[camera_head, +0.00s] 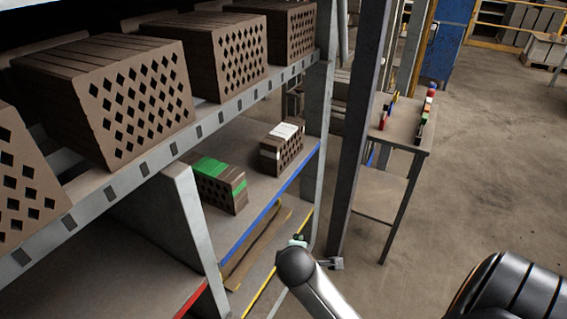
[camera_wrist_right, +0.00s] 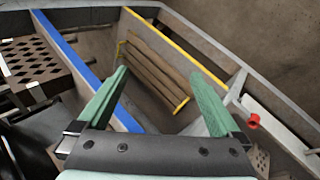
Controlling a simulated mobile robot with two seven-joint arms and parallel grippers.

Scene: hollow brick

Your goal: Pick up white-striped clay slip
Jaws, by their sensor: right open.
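The white-striped clay brick (camera_head: 288,132), brown with holes, sits on the blue-edged middle shelf in the head view, toward its far end. A holed brown brick (camera_wrist_right: 35,62) shows at the left of the right wrist view, behind the blue edge; it has small white patches, but I cannot tell surely which brick it is. My right gripper is mostly hidden by its wrist in the head view, with a teal bit (camera_head: 298,241) showing. In the wrist view the right gripper (camera_wrist_right: 157,78) is open, with nothing between its teal fingers. My left gripper is out of view.
A green-striped brick (camera_head: 220,183) sits nearer on the same shelf (camera_head: 258,188). Large holed brick stacks (camera_head: 110,95) fill the upper shelf. A grey post (camera_head: 358,130) stands right of the shelf, near a small table (camera_head: 405,135). A yellow-edged lower shelf holds wooden slats (camera_wrist_right: 155,75).

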